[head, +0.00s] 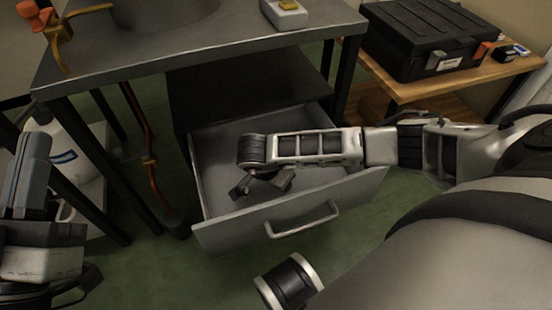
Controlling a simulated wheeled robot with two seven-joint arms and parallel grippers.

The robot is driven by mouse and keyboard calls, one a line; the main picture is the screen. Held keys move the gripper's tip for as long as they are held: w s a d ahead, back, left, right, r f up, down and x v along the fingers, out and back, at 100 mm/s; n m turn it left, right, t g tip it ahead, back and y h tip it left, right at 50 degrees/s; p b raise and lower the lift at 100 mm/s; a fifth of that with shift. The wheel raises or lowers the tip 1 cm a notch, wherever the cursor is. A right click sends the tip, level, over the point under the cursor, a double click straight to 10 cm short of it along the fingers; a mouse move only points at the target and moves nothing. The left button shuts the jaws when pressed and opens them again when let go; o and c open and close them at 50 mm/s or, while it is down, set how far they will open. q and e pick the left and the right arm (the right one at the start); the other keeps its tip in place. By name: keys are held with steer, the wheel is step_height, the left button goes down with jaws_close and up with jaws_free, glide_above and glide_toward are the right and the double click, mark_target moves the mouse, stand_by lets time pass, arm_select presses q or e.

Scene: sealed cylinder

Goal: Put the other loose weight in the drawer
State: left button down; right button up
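The drawer (362,190) under the grey table is pulled out, and its inside looks bare where I can see it. My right arm reaches across it from the right. My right gripper (262,188) hangs over the drawer with its dark fingers apart, and I see nothing between them. My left gripper (25,175) is at the far left, pointing up, away from the drawer. Its fingers are seen from the side, so the gap between them is unclear. I cannot make out a loose weight in this view. My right arm hides part of the drawer.
The grey table (200,45) stands above the drawer, with a small box with a yellow top (284,12) and an orange clamp (45,25). A black case (425,38) sits on a wooden table at right. A white container (75,155) stands at left. Green floor shows below.

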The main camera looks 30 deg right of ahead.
steer(key=shift+r, duration=0.25)
arm_select(q)
step_height(320, 180, down, 8)
steer(key=s+n+g+y+p, duration=0.2)
steer(key=n+g+y+p, duration=0.1)
steer(key=n+g+p, duration=0.2)
steer(key=shift+s+d+p, duration=0.15)
steer(key=shift+d+p, duration=0.2)
steer(key=shift+p, duration=0.05)
arm_select(e)
steer(key=v, duration=1.1)
steer(key=shift+a+r, duration=0.2)
steer(key=shift+r, duration=0.2)
